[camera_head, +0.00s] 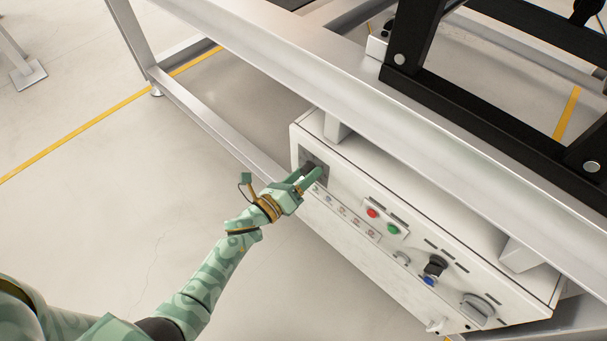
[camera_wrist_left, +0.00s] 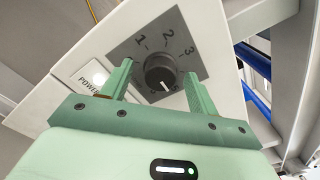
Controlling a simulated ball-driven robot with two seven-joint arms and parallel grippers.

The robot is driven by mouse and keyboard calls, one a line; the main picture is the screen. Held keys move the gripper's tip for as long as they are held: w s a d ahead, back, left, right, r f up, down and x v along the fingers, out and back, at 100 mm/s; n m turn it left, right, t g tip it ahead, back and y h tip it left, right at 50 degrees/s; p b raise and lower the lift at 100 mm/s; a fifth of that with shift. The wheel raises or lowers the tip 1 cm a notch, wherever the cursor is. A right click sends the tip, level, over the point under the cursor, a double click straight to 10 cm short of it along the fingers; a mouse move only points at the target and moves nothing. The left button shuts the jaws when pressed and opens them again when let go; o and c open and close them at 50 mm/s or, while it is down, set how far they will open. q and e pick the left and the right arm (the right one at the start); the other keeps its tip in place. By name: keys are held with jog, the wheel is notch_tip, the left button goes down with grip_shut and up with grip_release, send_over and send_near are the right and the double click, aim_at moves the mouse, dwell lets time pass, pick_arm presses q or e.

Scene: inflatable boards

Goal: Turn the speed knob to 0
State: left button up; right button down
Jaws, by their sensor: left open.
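A white pointer line on the knob points down and slightly right, near a partly hidden mark. My left gripper (camera_wrist_left: 158,70) is open, one green finger on each side of the knob; whether the fingers touch it I cannot tell. In the head view my left gripper (camera_head: 309,176) is at the grey dial plate (camera_head: 323,180) and hides most of the knob. My right gripper is not in view.
The white control box (camera_head: 420,215) also carries a red button (camera_head: 372,213), a green button (camera_head: 393,229) and a black rotary switch (camera_head: 434,266). A POWER label (camera_wrist_left: 92,80) is beside the knob. A metal frame beam (camera_head: 400,110) runs above the box.

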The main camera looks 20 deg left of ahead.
pick_arm(q)
jog(key=c, duration=1)
jog(key=shift+o, duration=0.2)
jog(key=shift+n, duration=0.3)
